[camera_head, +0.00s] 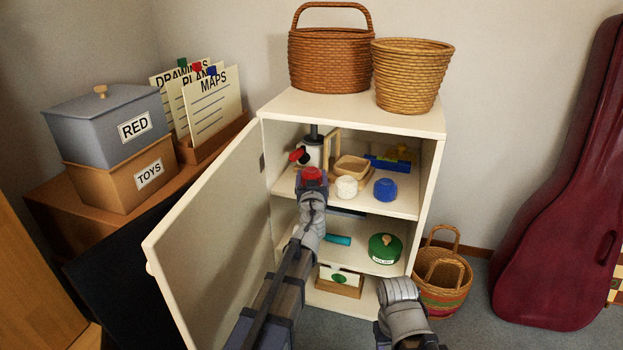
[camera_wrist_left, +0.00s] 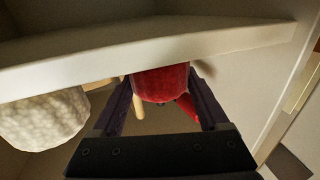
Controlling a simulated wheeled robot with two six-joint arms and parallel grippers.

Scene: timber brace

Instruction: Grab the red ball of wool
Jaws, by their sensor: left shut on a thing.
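The red ball of wool (camera_head: 312,174) is on the upper shelf of the open cabinet, near its front edge. My left gripper (camera_head: 312,180) reaches in from the front and is shut on the ball. In the left wrist view the red ball (camera_wrist_left: 160,82) sits between the two fingers, partly cut off by a pale board edge. A white ball of wool (camera_head: 346,187) and a blue one (camera_head: 385,189) stand to its right. My right arm shows at the bottom, but its fingers are not visible.
The cabinet door (camera_head: 205,235) stands open at the left. Behind the balls are a wooden bowl (camera_head: 352,167), a dark-topped white object (camera_head: 311,150) and a blue-and-yellow object (camera_head: 388,163). A green round tin (camera_head: 385,248) is on the shelf below. Baskets stand on top.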

